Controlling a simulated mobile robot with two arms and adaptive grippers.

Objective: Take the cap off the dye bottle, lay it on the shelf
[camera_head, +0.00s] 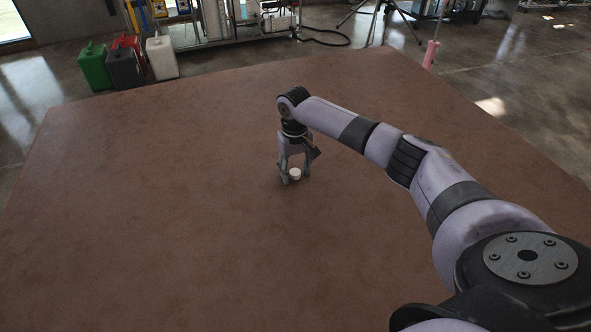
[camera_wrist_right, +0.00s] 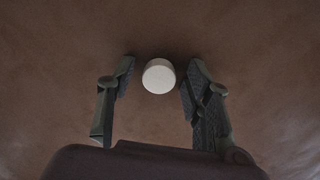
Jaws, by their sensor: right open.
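A small round white cap (camera_head: 295,173) lies on the brown surface near its middle, and it also shows in the right wrist view (camera_wrist_right: 158,76). My right gripper (camera_head: 294,178) points down over it and is open. In the right wrist view the two fingers (camera_wrist_right: 157,90) stand apart, one on each side of the cap, with a gap on both sides. The cap sits level with the fingertips or just past them. I see no bottle apart from this white piece. My left gripper is not in view.
The wide brown surface (camera_head: 150,200) is otherwise bare, with free room all around. Beyond its far edge stand green (camera_head: 94,67), dark grey (camera_head: 124,68), red and white (camera_head: 162,58) canisters on the floor. A pink stand (camera_head: 431,53) is at the far right.

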